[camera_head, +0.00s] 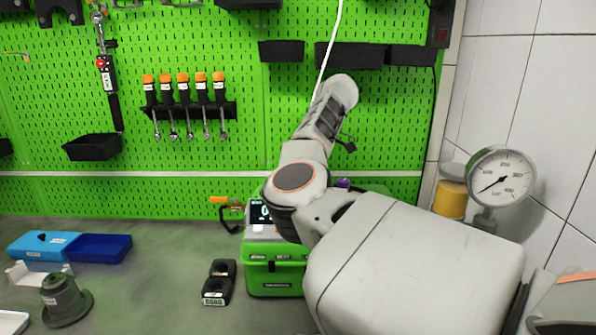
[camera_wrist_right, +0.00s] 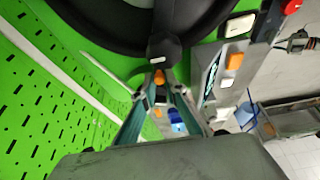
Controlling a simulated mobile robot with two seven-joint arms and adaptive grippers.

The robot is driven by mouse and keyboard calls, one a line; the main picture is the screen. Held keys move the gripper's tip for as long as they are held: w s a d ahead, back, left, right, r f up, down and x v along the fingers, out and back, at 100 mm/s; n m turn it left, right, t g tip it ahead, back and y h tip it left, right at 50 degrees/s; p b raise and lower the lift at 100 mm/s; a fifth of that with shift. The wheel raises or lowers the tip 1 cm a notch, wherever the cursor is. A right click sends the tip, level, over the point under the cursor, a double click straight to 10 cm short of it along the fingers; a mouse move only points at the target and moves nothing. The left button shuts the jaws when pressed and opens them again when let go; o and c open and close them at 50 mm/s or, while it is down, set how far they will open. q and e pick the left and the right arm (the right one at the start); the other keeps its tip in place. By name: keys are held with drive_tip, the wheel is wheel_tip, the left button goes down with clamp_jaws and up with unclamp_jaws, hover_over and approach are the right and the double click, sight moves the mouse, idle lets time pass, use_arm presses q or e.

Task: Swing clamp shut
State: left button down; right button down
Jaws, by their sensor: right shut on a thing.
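The green testbench unit (camera_head: 275,275) with a dark display (camera_head: 260,213) stands on the bench, partly behind my right arm. In the head view, my arm hides the right gripper and the clamp. My left gripper is not in view.
A pressure gauge (camera_head: 502,178) stands at the right near the tiled wall. A black holder (camera_head: 219,282) lies left of the unit. Blue boxes (camera_head: 100,248) and a grey-green flanged part (camera_head: 65,298) are at the left. The bench between them is clear.

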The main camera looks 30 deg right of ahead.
drive_tip(key=shift+s+a+n+g, duration=0.2)
drive_tip(key=shift+a+n+g, duration=0.1)
drive_tip(key=shift+n, duration=0.4)
drive_tip(key=shift+s+n+p, duration=0.1)
drive_tip(key=shift+n+p, duration=0.2)
drive_tip(key=shift+p, duration=0.05)
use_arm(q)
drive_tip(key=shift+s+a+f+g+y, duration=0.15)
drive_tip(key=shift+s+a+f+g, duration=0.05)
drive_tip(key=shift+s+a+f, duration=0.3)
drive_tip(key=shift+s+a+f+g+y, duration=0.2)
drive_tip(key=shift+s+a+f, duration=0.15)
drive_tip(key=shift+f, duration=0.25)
use_arm(e)
drive_tip(key=shift+s+a+n, duration=0.15)
drive_tip(key=shift+n, duration=0.25)
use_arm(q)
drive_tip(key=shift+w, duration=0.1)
use_arm(e)
drive_tip(key=shift+s+g, duration=0.1)
drive_tip(key=shift+g, duration=0.2)
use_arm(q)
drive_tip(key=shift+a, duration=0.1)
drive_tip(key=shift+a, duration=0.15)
use_arm(e)
drive_tip(key=c, duration=2)
unclamp_jaws()
drive_tip(key=shift+c, duration=0.2)
drive_tip(key=shift+r, duration=0.1)
